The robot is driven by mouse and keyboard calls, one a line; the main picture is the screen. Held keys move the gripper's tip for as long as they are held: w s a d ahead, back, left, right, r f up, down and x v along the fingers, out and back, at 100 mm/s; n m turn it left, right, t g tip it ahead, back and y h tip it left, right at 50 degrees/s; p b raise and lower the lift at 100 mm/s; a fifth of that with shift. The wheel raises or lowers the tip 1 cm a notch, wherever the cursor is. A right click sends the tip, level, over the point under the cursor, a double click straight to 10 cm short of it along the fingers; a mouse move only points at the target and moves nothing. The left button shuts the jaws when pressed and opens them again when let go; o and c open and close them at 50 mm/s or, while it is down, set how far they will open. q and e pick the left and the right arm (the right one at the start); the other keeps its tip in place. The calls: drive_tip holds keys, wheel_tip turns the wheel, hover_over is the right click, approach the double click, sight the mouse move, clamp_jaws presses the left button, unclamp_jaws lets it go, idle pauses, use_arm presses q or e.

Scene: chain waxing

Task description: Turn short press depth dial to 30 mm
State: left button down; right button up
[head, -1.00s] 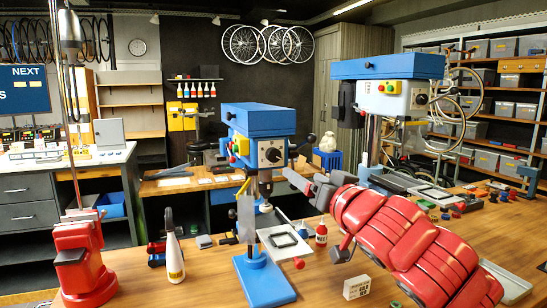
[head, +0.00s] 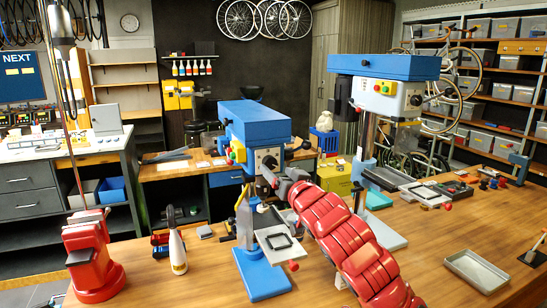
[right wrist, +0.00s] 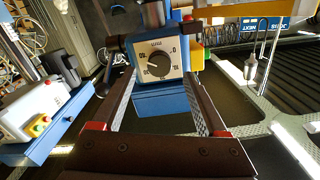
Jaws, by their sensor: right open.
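The short blue drill press (head: 255,126) stands on the wooden bench at the middle of the head view. Its depth dial (right wrist: 157,64) shows in the right wrist view as a dark round knob on a pale square plate with a printed scale. The scale numbers are too small to read surely. My right gripper (head: 270,179) is open in front of the press head. In the right wrist view its two fingers reach toward the dial, one on each side, with the knob between their tips. I cannot tell whether they touch it. My left gripper is out of view.
A taller blue press (head: 383,68) stands to the right. A red vise (head: 92,255) and a white bottle (head: 177,251) stand left of the short press. A grey tray (head: 476,270) lies at the right.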

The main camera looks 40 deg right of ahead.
sight(271, 164)
drive_tip(key=p+x, duration=0.1)
drive_tip(key=x, duration=0.2)
drive_tip(key=shift+w+r, duration=0.1)
drive_tip(key=shift+r, duration=0.05)
drive_tip(key=shift+w+d, duration=0.15)
drive_tip(key=shift+w, duration=0.2)
clamp_jaws()
